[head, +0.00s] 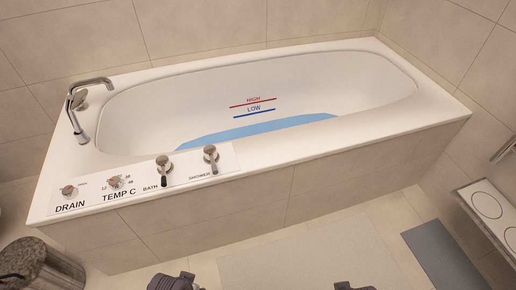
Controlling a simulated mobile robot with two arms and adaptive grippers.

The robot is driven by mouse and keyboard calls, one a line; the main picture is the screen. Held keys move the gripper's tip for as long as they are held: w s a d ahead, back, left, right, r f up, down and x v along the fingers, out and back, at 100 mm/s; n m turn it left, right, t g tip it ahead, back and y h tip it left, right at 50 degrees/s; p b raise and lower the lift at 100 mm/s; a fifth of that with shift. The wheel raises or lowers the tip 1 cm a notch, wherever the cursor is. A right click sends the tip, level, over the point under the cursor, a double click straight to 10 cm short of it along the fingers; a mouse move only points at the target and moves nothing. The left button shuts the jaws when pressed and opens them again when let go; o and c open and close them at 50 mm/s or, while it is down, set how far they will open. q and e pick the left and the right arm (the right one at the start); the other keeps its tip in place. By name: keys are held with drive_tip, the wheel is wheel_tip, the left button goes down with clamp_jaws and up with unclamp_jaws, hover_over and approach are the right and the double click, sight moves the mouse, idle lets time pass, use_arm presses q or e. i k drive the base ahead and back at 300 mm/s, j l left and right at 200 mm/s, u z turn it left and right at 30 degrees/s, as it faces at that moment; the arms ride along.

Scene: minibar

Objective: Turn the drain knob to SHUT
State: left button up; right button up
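The drain knob (69,190) is a small round metal knob with a reddish centre. It sits at the left end of the white control panel (131,199) on the tub's near-left rim, above the word DRAIN. The small marks around it are too fine to read, so I cannot tell its setting. My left gripper (170,281) shows as a dark shape at the bottom edge, right of and well below the knob. My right gripper (355,285) is a dark shape farther right at the bottom edge. Both are cut off by the frame and apart from the panel; their fingers are hidden.
The temperature knob (115,182), bath lever (163,168) and shower lever (211,158) stand along the same panel. A faucet (78,110) rises behind it. The bathtub (330,75) holds shallow blue water (265,128) below the LOW line. A dark round bin (50,262) stands bottom left.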

sight(70, 192)
drive_tip(key=k+u, duration=0.1)
drive_tip(key=u, duration=1.6)
drive_tip(key=i+j+z, duration=0.1)
drive_tip(key=z, duration=0.3)
drive_tip(key=i+j+z, duration=0.1)
drive_tip(key=z, duration=0.3)
drive_tip(key=j+z, duration=0.25)
drive_tip(key=z, duration=0.2)
drive_tip(key=i, duration=0.05)
